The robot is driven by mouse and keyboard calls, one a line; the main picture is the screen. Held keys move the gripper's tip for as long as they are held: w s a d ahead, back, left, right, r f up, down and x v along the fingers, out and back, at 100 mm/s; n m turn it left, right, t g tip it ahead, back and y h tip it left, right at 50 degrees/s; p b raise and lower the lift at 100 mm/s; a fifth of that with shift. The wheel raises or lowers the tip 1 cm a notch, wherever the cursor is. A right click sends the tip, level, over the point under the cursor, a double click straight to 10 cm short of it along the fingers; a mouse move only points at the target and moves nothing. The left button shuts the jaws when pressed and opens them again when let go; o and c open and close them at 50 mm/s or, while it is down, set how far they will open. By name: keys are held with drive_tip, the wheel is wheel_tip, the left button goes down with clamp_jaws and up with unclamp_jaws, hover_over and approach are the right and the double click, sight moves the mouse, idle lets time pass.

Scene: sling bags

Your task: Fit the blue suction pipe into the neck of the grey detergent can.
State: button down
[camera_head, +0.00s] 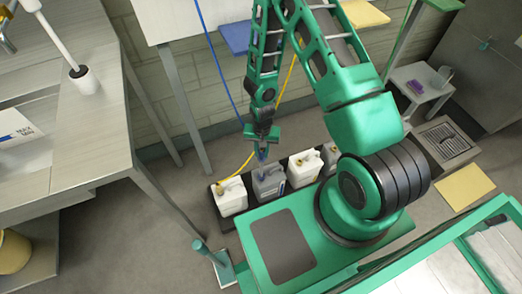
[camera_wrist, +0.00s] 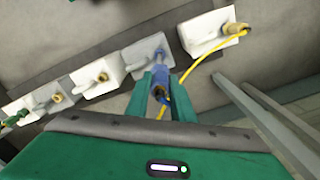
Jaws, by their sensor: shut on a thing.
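My gripper (camera_head: 262,142) points down above the grey detergent can (camera_head: 269,184), second from the left in the row. It is shut on the blue suction pipe (camera_wrist: 161,80), which shows between the two green fingers in the wrist view. The pipe's lower end points at the top of the grey can (camera_wrist: 146,53). It overlaps the neck area in both views. I cannot tell whether the end is inside the neck or just over it. The neck itself is hidden by the pipe and gripper.
A white can (camera_head: 231,198) with a yellow hose (camera_wrist: 191,70) stands left of the grey can. Another white can (camera_head: 304,169) stands to its right, with more cans beyond. They share a dark tray (camera_head: 221,220). A table (camera_head: 95,130) stands at the left.

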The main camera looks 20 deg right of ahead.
sight(262, 161)
drive_tip(key=shift+f, duration=4)
drive_tip(key=shift+s+f, duration=0.2)
drive_tip(key=shift+f, duration=3.85)
